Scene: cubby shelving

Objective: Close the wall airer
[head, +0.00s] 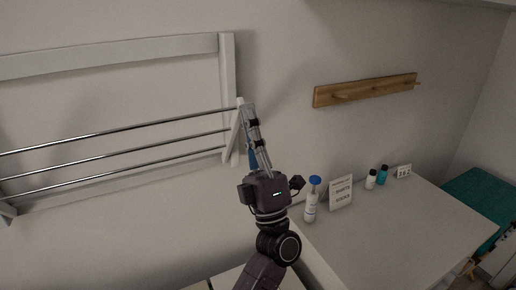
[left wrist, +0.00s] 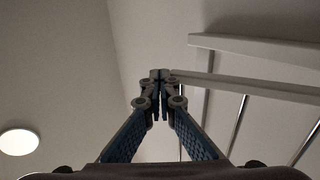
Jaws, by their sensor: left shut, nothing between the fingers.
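The wall airer (head: 228,70) is a white frame on the wall at the left of the head view. Its rack of several metal rods (head: 120,130) is tilted out from the wall, with a white end arm (head: 232,135) at the right. My left gripper (head: 243,104) is shut and empty, its fingertips at the upper end of that end arm. I cannot tell whether they touch it. In the left wrist view the shut fingertips (left wrist: 161,75) are close to the end of a white bar of the airer (left wrist: 250,88). My right gripper is not in view.
A wooden peg rail (head: 365,89) is on the wall to the right. Below it, a pale counter (head: 400,230) holds a blue-capped bottle (head: 312,200), a printed sign (head: 341,193) and two small bottles (head: 376,177). The wall between airer and peg rail is clear.

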